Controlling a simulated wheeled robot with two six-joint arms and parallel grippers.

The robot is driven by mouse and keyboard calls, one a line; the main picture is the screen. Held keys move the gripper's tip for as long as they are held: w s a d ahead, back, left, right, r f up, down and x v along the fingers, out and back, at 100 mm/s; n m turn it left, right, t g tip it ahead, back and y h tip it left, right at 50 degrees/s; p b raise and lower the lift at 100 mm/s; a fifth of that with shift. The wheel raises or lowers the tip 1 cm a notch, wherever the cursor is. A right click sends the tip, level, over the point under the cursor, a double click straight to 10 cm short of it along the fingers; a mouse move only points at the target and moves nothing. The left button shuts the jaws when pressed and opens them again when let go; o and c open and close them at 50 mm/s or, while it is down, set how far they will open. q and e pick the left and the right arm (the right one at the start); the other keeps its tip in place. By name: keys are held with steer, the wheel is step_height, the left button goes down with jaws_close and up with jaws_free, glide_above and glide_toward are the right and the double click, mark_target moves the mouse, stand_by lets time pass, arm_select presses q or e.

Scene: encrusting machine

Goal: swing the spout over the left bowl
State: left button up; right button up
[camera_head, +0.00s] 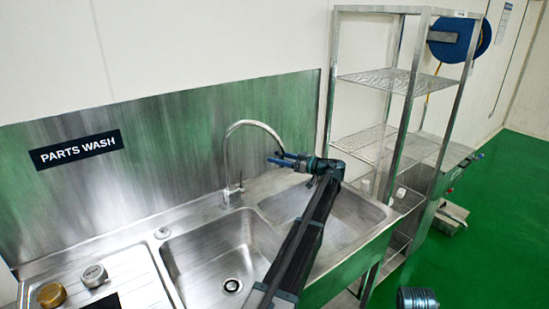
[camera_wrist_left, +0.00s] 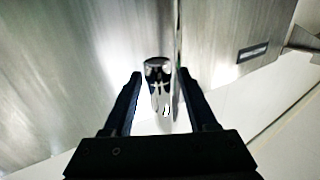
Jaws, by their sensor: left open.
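The chrome gooseneck spout (camera_head: 254,123) rises from its base behind the two sink bowls and arcs to the right, its tip near the right bowl's side. The left bowl (camera_head: 205,250) has a round drain. The right bowl (camera_head: 345,215) is partly hidden by my left arm. My left gripper (camera_head: 277,159) is open at the spout's down-turned end. In the left wrist view, a chrome cylinder, seemingly the spout end (camera_wrist_left: 158,72), shows between the open fingers (camera_wrist_left: 158,74); contact cannot be told.
A steel backsplash (camera_head: 170,140) with a PARTS WASH sign (camera_head: 76,149) stands behind the sink. A wire shelf rack (camera_head: 385,80) is close on the right. Two round knobs or lids, one silver (camera_head: 94,275) and one brass (camera_head: 52,295), sit at the left.

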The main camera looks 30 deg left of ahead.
arm_select(q)
steer(key=shift+a, duration=0.85)
jaws_close()
stand_by(0.9)
